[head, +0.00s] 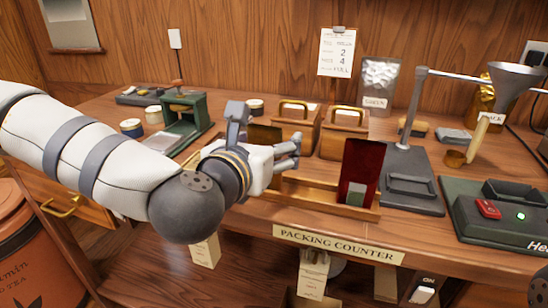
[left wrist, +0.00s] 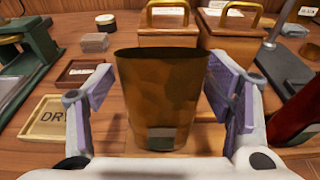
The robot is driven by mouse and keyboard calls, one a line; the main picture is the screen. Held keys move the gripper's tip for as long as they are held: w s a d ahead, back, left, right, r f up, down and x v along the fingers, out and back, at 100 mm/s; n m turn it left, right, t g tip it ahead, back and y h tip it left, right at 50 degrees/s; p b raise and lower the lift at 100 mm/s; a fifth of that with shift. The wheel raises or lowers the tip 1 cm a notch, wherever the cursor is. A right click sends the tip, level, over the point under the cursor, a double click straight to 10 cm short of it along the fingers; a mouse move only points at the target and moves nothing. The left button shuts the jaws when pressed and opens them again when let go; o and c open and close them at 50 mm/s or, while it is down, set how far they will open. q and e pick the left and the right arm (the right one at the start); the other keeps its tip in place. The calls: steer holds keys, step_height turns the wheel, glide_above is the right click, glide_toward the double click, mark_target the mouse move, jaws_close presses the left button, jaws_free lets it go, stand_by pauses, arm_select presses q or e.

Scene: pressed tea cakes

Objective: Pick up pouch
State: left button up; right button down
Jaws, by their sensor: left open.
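A brown-gold pouch (left wrist: 165,85) with an open top and a small grey label stands upright in the left wrist view. My left gripper (head: 264,131) is open, with one finger on each side of this pouch. I cannot tell whether either finger touches it. In the head view the pouch shows only as a dark brown patch (head: 262,138) between the fingers; the hand hides the rest. A dark red pouch (head: 361,165) with a grey-green label stands to the right in the wooden rack (head: 315,200). My right gripper is not in view.
Two wooden boxes with brass handles (head: 296,122) (head: 343,136) stand just behind the pouch. A green press (head: 187,108) is at left. A labelled tray (left wrist: 50,118) lies left of the gripper.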

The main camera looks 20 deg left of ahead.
arm_select(q)
steer(key=shift+s+r, duration=0.3)
steer(key=shift+s, duration=0.3)
steer(key=shift+c, duration=1.4)
steer(key=c, duration=0.7)
steer(key=shift+c, duration=0.2)
